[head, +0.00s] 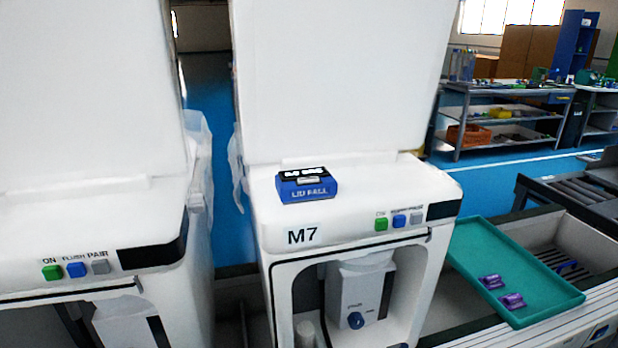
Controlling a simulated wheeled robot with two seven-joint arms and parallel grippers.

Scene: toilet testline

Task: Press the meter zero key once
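The meter, a small blue box (307,186) marked "LID FALL", sits on top of the white unit marked M7 (272,218), near the middle of the head view. Its top has a black display with white characters, too small to read surely. A small grey patch shows in front of the display; I cannot tell whether it is the zero key. Neither of my grippers is in view.
The M7 unit has a green (381,224), a blue (399,221) and a grey button (417,218). A similar white unit (60,225) stands at left. A teal tray (480,250) with two purple parts (492,282) lies at right. Shelving (505,115) stands behind.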

